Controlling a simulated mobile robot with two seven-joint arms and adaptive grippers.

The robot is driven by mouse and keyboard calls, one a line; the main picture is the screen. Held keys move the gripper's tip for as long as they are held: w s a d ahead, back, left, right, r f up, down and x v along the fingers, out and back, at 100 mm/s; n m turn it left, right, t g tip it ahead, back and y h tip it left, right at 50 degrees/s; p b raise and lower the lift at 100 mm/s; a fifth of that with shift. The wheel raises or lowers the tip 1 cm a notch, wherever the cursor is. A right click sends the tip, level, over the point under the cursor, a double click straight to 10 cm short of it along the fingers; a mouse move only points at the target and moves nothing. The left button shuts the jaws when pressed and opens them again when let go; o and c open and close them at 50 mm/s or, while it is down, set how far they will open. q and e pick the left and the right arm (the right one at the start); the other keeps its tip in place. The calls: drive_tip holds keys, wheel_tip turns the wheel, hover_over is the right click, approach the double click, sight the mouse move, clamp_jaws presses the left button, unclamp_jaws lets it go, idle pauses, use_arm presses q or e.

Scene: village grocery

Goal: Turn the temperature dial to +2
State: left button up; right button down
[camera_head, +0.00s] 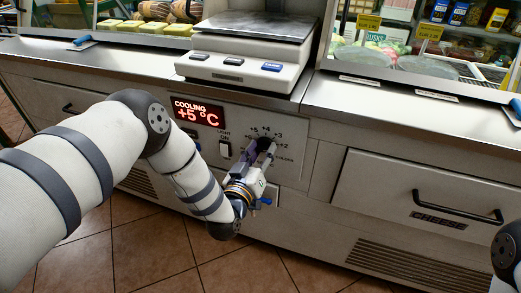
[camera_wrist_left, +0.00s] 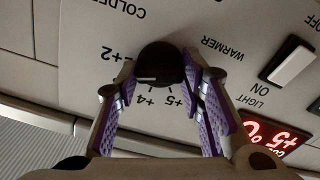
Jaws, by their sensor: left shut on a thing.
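The temperature dial (camera_wrist_left: 160,60) is a round black knob on the counter's front panel, with a short white mark on it. In the wrist view, printed numbers such as +2, +4 and +5 stand around it, with COLDER and WARMER labels. The red display (camera_head: 197,112) reads COOLING +5 °C. My left gripper (camera_head: 262,155) reaches the panel from the front; in the wrist view its purple-padded fingers (camera_wrist_left: 163,85) are shut on the dial from both sides. The fingers hide parts of the number scale. My right gripper is out of view; only part of my right arm shows at the right edge.
A white light switch (camera_head: 225,149) sits left of the dial, close to my left wrist. A scale (camera_head: 245,60) stands on the counter above. A CHEESE drawer with a dark handle (camera_head: 456,206) is to the right. The tiled floor below is clear.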

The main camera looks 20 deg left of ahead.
use_arm(q)
drive_tip(key=shift+w+r+m, duration=0.25)
drive_tip(key=shift+r+m, duration=0.2)
drive_tip(key=shift+m, duration=0.65)
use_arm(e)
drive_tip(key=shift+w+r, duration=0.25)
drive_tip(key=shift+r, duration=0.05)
use_arm(q)
drive_tip(key=o, duration=1.1)
drive_tip(key=shift+o, duration=0.3)
drive_tip(key=shift+f, duration=0.25)
drive_tip(key=s, duration=1.2)
drive_tip(key=shift+a, duration=0.2)
